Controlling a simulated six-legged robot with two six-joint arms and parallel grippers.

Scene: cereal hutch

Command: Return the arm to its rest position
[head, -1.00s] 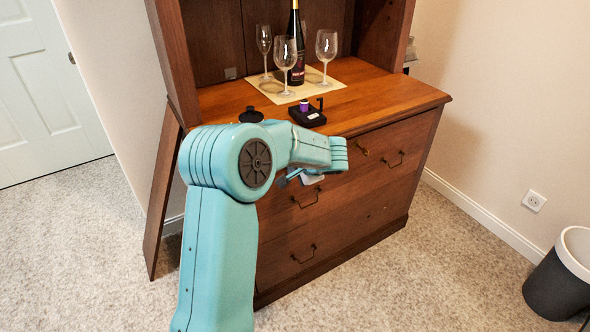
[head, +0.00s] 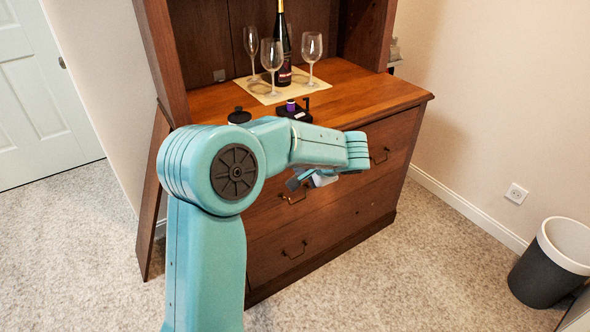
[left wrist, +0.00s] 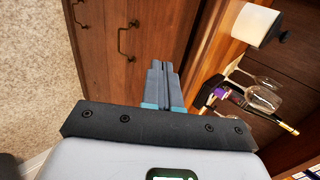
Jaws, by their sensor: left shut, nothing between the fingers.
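My teal left arm reaches across the front of the wooden hutch (head: 395,90) in the head view. My left gripper (head: 293,184) is partly hidden under the arm there, in front of the drawers and apart from them. In the left wrist view the left gripper (left wrist: 163,66) has its two grey fingers together, with nothing between them. My right gripper is not in view.
On the hutch top stand a wine bottle (head: 282,45) and several glasses on a cream mat (head: 309,88). A black device with a purple part (head: 291,106) and a black-topped item (head: 239,116) sit near the front edge. A bin (head: 541,270) stands right. Carpet is clear between.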

